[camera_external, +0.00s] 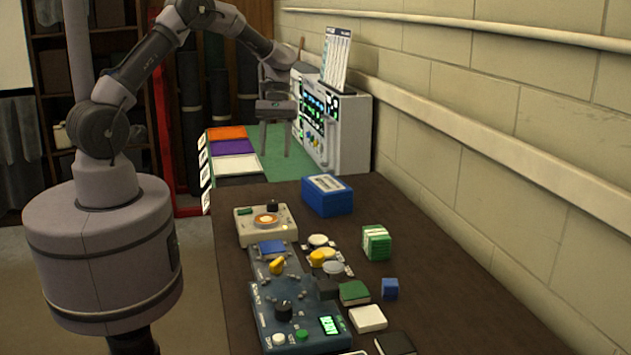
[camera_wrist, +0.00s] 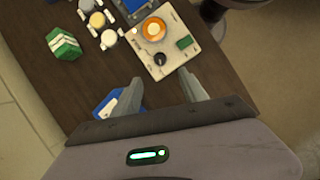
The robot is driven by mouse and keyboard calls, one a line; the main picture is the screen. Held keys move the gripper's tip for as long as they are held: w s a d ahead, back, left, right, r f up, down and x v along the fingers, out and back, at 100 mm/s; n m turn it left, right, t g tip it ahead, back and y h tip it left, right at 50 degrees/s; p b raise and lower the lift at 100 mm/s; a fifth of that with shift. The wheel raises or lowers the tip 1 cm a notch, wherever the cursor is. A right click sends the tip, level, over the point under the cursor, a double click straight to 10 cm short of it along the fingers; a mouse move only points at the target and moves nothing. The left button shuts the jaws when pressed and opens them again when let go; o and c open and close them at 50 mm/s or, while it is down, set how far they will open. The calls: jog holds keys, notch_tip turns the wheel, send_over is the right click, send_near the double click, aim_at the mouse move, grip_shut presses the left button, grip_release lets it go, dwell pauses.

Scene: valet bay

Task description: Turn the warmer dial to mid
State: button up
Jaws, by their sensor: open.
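The cream warmer unit (camera_external: 250,234) stands on the dark table and carries a round orange-and-white plate (camera_external: 266,219), a black dial (camera_external: 272,205) and a small green display (camera_external: 245,211). The wrist view shows the same unit (camera_wrist: 178,60), with the dial (camera_wrist: 160,58) just beyond my fingertips, and the plate (camera_wrist: 154,29) and display (camera_wrist: 185,43) farther out. The dial's setting is too small to read. My gripper (camera_external: 275,150) is open and empty, pointing down above the green mat behind the warmer. Its two fingers (camera_wrist: 162,79) are spread apart and touch nothing.
A blue box (camera_external: 327,196) stands right of the warmer. Dark control panels (camera_external: 265,292) with knobs and buttons lie in front. A green-and-white block (camera_external: 376,243) and small blocks sit at right. A grey console (camera_external: 345,125) stands by the wall near my gripper.

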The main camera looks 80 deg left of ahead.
aim_at(272, 202)
jog(key=b+x, duration=0.3)
jog(key=x, duration=1.1)
jog(key=shift+c, duration=0.2)
grip_shut()
